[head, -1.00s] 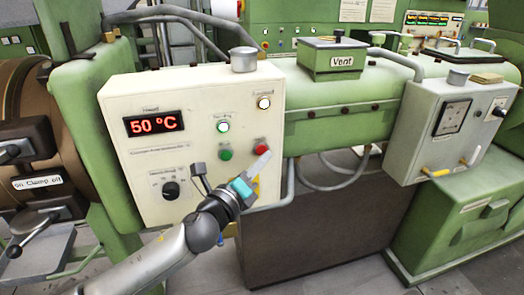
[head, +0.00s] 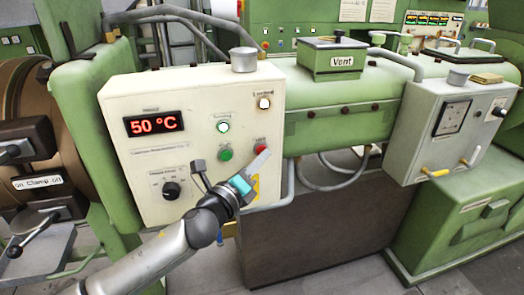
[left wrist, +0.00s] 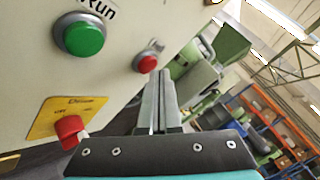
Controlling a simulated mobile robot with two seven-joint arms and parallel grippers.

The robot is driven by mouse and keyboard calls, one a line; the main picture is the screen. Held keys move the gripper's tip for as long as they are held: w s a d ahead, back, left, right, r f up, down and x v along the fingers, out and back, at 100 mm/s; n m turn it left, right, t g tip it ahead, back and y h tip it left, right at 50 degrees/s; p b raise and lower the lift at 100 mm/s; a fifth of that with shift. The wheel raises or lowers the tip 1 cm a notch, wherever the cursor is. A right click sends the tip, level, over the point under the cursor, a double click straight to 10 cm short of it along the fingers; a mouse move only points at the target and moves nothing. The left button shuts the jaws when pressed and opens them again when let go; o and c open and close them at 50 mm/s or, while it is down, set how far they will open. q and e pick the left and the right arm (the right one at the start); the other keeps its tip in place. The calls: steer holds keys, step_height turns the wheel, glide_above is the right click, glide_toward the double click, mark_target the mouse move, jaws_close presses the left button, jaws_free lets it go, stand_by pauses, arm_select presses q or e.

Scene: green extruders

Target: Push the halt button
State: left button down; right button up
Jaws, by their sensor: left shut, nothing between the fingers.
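A white control box (head: 190,100) carries the buttons. A red button, likely the halt button (head: 261,142), sits at its lower right, partly covered by my fingers in the head view. It shows more fully in the left wrist view (left wrist: 147,63), just left of the fingertips; its label is unreadable. My left gripper (head: 260,158) is shut and empty, with its fingers pointing up and right in front of the box. In the left wrist view, the closed fingers (left wrist: 160,82) appear close beside the red button; I cannot tell whether they touch it.
A green button (head: 225,154) sits left of the red one; the wrist view shows "Run" above it. A red knob (left wrist: 70,130) on a yellow plate is lower down, near my gripper. A white lamp (head: 223,127) and a dial (head: 171,189) are on the same panel.

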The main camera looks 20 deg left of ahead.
arm_select(q)
steer(key=shift+w+a, duration=0.25)
steer(key=shift+w, duration=0.05)
stand_by(0.5)
stand_by(0.4)
steer(key=shift+s+d, duration=0.45)
steer(key=shift+s, duration=0.2)
steer(key=s+d, duration=0.1)
steer(key=s+d+p, duration=0.1)
steer(key=s, duration=0.2)
steer(key=shift+s+d, duration=0.1)
steer(key=shift+d, duration=0.3)
stand_by(0.3)
